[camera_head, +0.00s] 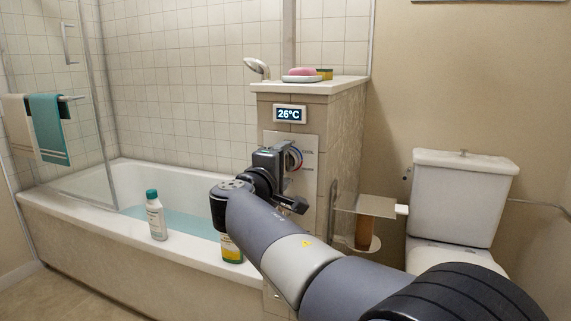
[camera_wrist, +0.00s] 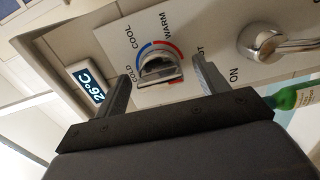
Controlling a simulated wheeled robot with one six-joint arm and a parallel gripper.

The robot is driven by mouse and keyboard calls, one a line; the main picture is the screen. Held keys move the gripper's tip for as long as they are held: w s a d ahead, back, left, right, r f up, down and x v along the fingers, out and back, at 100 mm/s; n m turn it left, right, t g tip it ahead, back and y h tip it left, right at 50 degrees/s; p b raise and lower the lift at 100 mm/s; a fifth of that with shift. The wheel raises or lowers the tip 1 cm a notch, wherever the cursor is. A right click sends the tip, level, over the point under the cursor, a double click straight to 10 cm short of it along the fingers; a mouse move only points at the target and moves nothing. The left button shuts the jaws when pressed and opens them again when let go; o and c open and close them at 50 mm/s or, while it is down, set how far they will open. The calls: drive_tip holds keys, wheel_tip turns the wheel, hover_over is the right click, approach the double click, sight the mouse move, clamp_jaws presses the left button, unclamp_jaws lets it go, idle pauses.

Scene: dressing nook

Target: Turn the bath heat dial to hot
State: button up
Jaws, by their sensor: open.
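The bath heat dial (camera_wrist: 160,70) is a chrome knob on a pale wall plate, ringed by a blue and red arc. COLD, COOL and WARM show around it; the label by my right finger is partly covered, only its end showing. I cannot tell exactly where the knob points. In the head view the dial (camera_head: 296,157) is partly behind my gripper (camera_head: 282,172). My gripper is open, with one finger on each side of the knob in the wrist view; contact is unclear. The display (camera_head: 289,114) above the plate reads 26°C.
A chrome lever (camera_wrist: 264,42) marked ON sits beside the dial. A white bottle (camera_head: 156,217) and a yellow-labelled bottle (camera_head: 231,246) stand on the tub rim (camera_head: 110,229). A soap dish (camera_head: 301,79) tops the tiled pillar. A shelf (camera_head: 364,207) and toilet (camera_head: 459,205) are at right.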

drive_tip(key=p+v, duration=0.1)
drive_tip(key=v, duration=0.8)
drive_tip(key=shift+s, duration=0.2)
drive_tip(key=b+x, duration=0.1)
drive_tip(key=x, duration=0.9)
drive_tip(key=shift+w+d, duration=0.1)
drive_tip(key=shift+w, duration=0.3)
drive_tip(key=shift+r, duration=0.15)
drive_tip(key=shift+n+p, duration=0.3)
drive_tip(key=shift+f+b, duration=0.25)
drive_tip(key=shift+b, duration=0.25)
